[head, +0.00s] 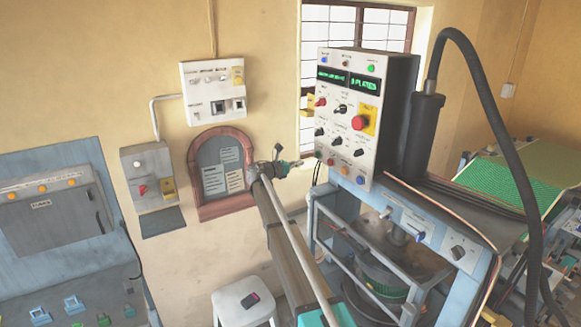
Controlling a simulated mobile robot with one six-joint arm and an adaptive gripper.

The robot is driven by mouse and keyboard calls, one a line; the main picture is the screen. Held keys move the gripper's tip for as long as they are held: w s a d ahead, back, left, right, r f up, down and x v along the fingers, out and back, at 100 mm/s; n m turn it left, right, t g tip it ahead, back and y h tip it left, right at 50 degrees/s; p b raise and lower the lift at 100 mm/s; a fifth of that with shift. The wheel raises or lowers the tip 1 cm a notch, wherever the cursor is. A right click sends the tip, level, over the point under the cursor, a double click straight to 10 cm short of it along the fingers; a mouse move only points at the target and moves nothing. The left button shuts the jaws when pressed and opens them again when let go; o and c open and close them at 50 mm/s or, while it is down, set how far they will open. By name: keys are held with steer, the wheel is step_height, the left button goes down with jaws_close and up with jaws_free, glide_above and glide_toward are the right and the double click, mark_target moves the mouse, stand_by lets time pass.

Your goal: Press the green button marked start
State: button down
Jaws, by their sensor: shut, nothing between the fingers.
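The control box (340,110) stands right of centre, with displays, knobs and a red mushroom button (358,122) on a yellow plate. The markings are too small to read, so I cannot tell which says start. My gripper (298,163) is shut and empty at the end of my arm.
A blue frame (408,222) with more knobs holds the box. A thick black hose (478,75) arches at right. A white stool (245,302) with a dark object stands below. Wall switch boxes (213,90), an arched notice board (222,172) and a blue-grey cabinet (60,215) are left.

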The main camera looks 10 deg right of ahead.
mark_target(317, 157)
steer(key=x, duration=0.7)
stand_by(0.3)
steer(key=shift+w+d+r, duration=0.1)
steer(key=shift+w+d, duration=0.2)
steer(key=shift+d, duration=0.4)
steer(key=v, duration=1.4)
steer(key=shift+a, duration=0.4)
steer(key=c, duration=1.4)
jaws_free()
